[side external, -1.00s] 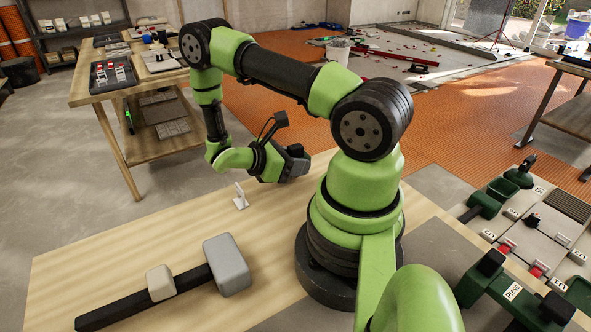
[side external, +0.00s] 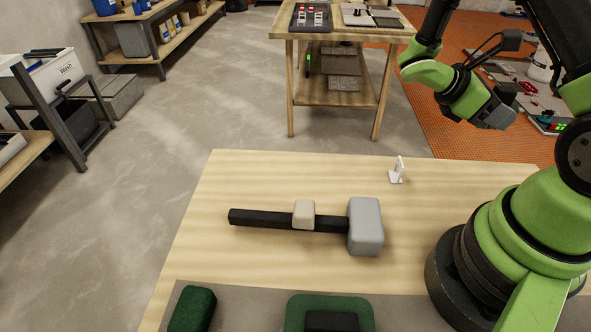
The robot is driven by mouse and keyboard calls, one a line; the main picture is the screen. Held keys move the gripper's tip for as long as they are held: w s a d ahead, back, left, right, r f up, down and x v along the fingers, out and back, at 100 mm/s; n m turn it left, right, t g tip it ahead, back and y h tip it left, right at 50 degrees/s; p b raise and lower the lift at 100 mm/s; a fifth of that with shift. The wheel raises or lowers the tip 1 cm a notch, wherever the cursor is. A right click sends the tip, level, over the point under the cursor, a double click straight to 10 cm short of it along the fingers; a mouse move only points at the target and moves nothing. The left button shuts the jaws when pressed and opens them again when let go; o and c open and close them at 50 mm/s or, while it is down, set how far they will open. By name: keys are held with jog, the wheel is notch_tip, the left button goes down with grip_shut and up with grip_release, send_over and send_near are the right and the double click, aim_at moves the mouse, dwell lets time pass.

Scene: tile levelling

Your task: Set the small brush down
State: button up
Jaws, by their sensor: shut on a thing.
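My gripper (side external: 497,113) is at the upper right in the side external view, raised above the far right part of the pale wooden table (side external: 240,262). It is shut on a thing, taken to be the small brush. The brush itself cannot be made out, as the gripper body hides the fingertips. A small white stand (side external: 396,174) is upright on the table, below and to the left of my gripper and apart from it.
A black bar (side external: 262,217) with a cream block (side external: 304,214) and a larger grey block (side external: 365,226) lies mid-table. Green items (side external: 192,308) sit on a grey strip at the front. A second wooden table (side external: 290,80) stands behind.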

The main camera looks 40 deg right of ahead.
jog(key=shift+a+r, duration=0.2)
jog(key=shift+r, duration=0.3)
jog(key=w+a+f+m+y, duration=0.2)
jog(key=a+m+y, duration=0.3)
jog(key=a, duration=0.3)
jog(key=w+a+f+m+y, duration=0.1)
jog(key=w+a+m+y, duration=0.3)
jog(key=a+m+y, duration=0.2)
jog(key=w+a+f+m+y, duration=0.2)
jog(key=a+m+y, duration=0.3)
jog(key=a, duration=0.5)
jog(key=shift+w+f+m+y, duration=0.35)
jog(key=shift+w+m+y, duration=0.05)
jog(key=shift+y, duration=0.6)
jog(key=w+a+r+m+t+y, duration=0.2)
jog(key=w+a+m+t+y, duration=0.2)
jog(key=w+a+m+t, duration=0.55)
notch_tip(320, 180, up, 4)
jog(key=m+t+h, duration=0.4)
jog(key=m+t, duration=0.5)
jog(key=t, duration=0.1)
send_over(238, 178)
notch_tip(238, 178, down, 11)
jog(key=shift+r, duration=0.15)
jog(key=shift+f, duration=2.3)
jog(key=shift+f, duration=0.1)
